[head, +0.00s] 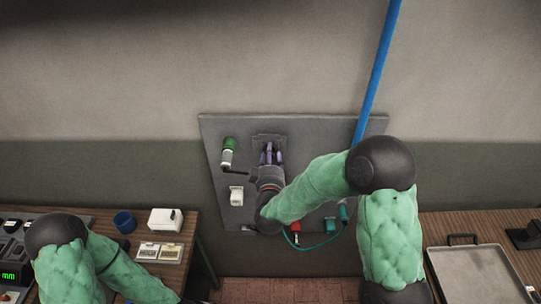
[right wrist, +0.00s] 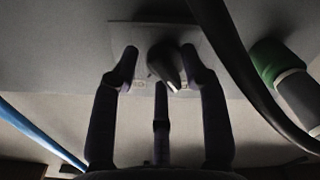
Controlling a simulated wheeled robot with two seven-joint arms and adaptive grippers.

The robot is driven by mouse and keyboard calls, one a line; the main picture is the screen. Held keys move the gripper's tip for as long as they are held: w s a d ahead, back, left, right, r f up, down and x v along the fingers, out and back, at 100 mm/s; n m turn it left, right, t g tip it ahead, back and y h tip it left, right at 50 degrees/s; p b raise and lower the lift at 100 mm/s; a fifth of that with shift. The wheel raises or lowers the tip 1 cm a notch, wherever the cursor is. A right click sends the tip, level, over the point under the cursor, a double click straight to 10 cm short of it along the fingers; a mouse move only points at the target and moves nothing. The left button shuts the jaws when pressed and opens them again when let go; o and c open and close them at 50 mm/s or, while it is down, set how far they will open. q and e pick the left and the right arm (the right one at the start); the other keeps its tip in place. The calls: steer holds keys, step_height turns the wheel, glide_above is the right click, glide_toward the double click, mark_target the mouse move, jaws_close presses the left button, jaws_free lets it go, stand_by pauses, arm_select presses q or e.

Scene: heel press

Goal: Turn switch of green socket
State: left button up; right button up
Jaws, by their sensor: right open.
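A green-topped pale cylinder (head: 228,150), which looks like the green socket, is on the left part of the grey wall panel (head: 212,130). It also shows in the right wrist view (right wrist: 283,78), at right. Beside it in the head view is a square plate (head: 259,137), mostly hidden by my right gripper (head: 268,150). In the right wrist view, the plate (right wrist: 125,40) carries a dark knob (right wrist: 164,62) with a pale tip. My right gripper's open fingers (right wrist: 160,70) lie on either side of the knob; I cannot tell whether they touch it. My left gripper is out of view.
A white switch (head: 236,196) and a red part (head: 295,227) with a green cable are low on the panel. A blue pipe (head: 377,70) runs up the wall. Side tables hold a blue cup (head: 124,221), a white box (head: 166,219) and a metal tray (head: 450,258).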

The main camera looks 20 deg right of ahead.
steer(key=shift+c, duration=0.3)
jaws_close()
steer(key=shift+a+f+m+b, duration=0.1)
steer(key=shift+f+m+b, duration=0.1)
steer(key=shift+m+b, duration=3.6)
steer(key=shift+a+f+m+b, duration=0.1)
steer(key=shift+f+m+b, duration=0.05)
steer(key=shift+m+b, duration=3.65)
steer(key=shift+n+b, duration=0.5)
steer(key=shift+b, duration=0.15)
